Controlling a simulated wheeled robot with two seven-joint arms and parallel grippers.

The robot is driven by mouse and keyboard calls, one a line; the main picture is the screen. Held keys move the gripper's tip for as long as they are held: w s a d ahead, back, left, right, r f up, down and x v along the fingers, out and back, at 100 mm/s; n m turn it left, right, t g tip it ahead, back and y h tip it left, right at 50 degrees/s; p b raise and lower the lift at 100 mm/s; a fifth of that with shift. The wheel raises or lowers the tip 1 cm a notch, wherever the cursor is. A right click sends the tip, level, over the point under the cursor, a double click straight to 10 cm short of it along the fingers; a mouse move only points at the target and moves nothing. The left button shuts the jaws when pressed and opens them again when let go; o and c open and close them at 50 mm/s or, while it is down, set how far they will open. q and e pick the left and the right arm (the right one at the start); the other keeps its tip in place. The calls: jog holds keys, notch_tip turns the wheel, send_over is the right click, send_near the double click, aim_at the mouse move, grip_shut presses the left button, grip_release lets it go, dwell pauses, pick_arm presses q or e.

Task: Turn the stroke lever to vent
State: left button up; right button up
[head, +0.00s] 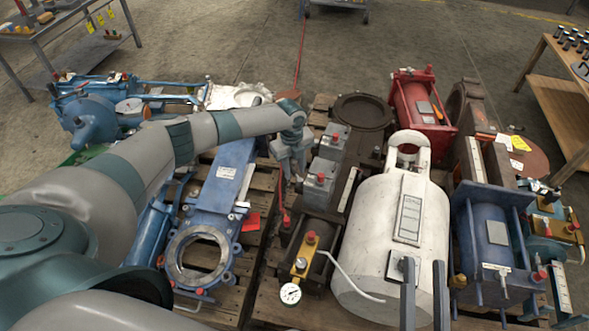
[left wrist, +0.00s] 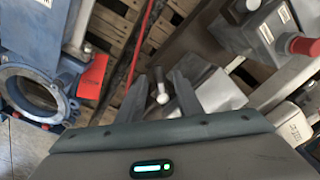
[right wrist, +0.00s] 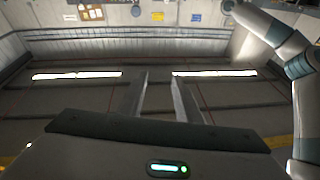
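My left gripper (head: 290,185) hangs over the gap between the blue valve and the grey boxed unit, seen in the head view. In the left wrist view its fingers (left wrist: 170,85) are apart, with a short metal lever with a pale rounded end (left wrist: 162,97) between them. I cannot tell whether the fingers touch it. This may be the stroke lever; no vent marking is readable, and in the head view the gripper hides this spot. My right gripper (head: 424,285) is open and empty in front of the white cylinder; its fingers (right wrist: 158,95) also show apart in the right wrist view.
The white cylinder (head: 385,240) stands right of the grey boxes with red caps (head: 318,180). The blue valve (head: 215,210) with a red tag (head: 252,221) lies left. A pressure gauge (head: 290,293) is in front. Blue and red actuators crowd the right pallet.

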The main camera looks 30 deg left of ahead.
pick_arm(q)
jog(key=shift+c, duration=0.4)
grip_shut()
pick_arm(e)
jog(key=shift+f, duration=0.1)
